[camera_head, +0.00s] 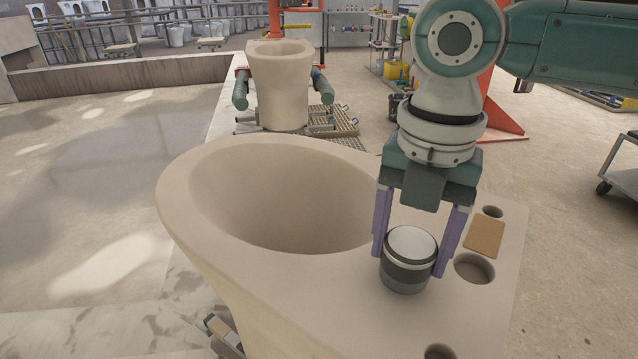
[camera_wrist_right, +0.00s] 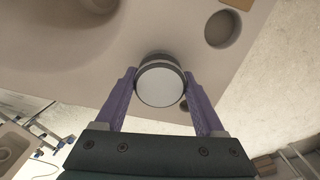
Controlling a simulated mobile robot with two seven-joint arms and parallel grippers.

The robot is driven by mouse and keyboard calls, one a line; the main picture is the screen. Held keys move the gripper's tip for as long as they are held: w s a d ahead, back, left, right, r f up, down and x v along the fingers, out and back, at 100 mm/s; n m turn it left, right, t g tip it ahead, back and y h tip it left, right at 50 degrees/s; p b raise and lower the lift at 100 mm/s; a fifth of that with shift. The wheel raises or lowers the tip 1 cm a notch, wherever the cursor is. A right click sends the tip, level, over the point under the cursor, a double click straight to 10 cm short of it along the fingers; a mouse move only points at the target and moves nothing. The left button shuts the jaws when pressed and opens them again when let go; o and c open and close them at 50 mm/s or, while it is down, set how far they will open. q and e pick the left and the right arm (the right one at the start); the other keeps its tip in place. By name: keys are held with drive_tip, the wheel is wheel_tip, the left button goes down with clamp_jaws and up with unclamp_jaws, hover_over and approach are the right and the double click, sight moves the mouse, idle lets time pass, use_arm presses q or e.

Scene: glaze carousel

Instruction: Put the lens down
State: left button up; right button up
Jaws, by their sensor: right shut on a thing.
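The lens (camera_head: 408,258) is a short grey cylinder with a dark band and a pale flat top. My right gripper (camera_head: 416,262) comes down from above, with its purple fingers shut on the lens from both sides. The lens is upright over the flat rear deck of a beige toilet bowl (camera_head: 330,300), between the wide bowl opening and a round hole. I cannot tell whether its base touches the deck. In the right wrist view the lens (camera_wrist_right: 160,84) sits between the fingertips, its pale face toward the camera. My left gripper is not in view.
A tan rectangular pad (camera_head: 484,236) lies on the deck, right of the lens, between a small hole (camera_head: 492,212) and a larger one (camera_head: 474,268). Another beige bowl (camera_head: 279,85) stands behind on a carrier. A cart (camera_head: 622,170) is at the right edge.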

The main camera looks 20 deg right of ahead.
drive_tip(key=shift+f, duration=0.45)
drive_tip(key=shift+f, duration=0.1)
